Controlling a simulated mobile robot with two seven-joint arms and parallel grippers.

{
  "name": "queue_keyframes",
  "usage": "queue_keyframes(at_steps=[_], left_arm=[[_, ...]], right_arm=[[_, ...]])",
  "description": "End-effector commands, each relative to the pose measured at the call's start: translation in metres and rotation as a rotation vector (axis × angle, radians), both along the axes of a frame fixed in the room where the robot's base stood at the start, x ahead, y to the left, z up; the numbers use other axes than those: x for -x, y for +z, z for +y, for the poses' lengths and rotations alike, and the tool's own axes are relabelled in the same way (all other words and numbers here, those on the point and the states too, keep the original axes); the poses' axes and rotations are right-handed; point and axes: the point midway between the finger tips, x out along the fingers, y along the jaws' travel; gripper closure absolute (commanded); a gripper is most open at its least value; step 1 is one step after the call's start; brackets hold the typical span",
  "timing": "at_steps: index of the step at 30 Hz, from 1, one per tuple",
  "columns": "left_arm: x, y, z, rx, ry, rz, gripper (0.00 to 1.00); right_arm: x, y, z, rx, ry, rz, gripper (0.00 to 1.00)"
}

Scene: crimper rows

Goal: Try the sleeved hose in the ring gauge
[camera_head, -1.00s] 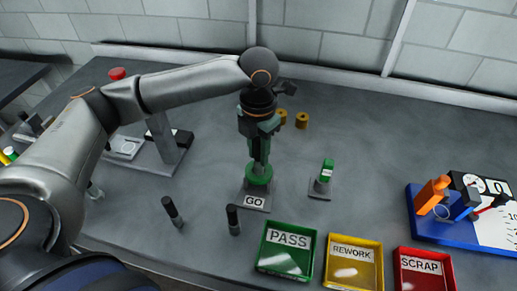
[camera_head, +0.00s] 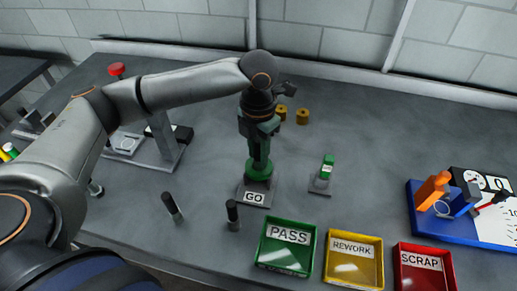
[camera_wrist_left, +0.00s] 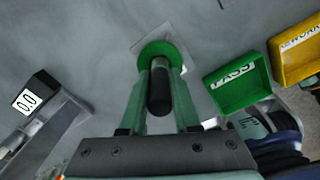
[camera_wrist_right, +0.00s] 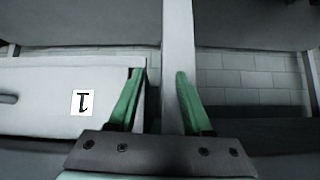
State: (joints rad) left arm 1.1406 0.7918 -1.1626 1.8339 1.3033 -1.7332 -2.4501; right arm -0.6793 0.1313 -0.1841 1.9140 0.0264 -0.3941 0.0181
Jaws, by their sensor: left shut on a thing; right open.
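My left gripper (camera_head: 260,157) points down over the GO ring gauge, whose green ring (camera_head: 259,171) stands on a grey base (camera_head: 254,197). It is shut on the hose, a dark cylinder (camera_wrist_left: 159,95) in the left wrist view. The hose is upright and lined up with the green ring (camera_wrist_left: 176,48). Its lower end is hidden, so I cannot tell how far it sits in the ring. My right gripper (camera_wrist_right: 158,72) is open and empty in the right wrist view, away from the hose.
Two dark upright hoses (camera_head: 172,207) (camera_head: 233,215) stand in front. PASS (camera_head: 268,262), REWORK (camera_head: 352,276) and SCRAP (camera_head: 423,280) trays line the front edge. A green-topped stand (camera_head: 326,172) is right of the gauge. Brass cylinders (camera_head: 302,116) lie behind; a blue-based gauge (camera_head: 440,232) is far right.

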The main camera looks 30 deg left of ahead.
Motion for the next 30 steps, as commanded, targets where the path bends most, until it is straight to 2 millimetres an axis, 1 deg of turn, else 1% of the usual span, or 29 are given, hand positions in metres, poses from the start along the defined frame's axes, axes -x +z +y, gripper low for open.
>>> queue_keyframes(at_steps=[30], left_arm=[[0.000, -0.015, 0.000, 0.001, 0.000, -0.001, 1.00]], right_arm=[[0.000, -0.003, 0.000, 0.000, 0.000, 0.000, 0.50]])
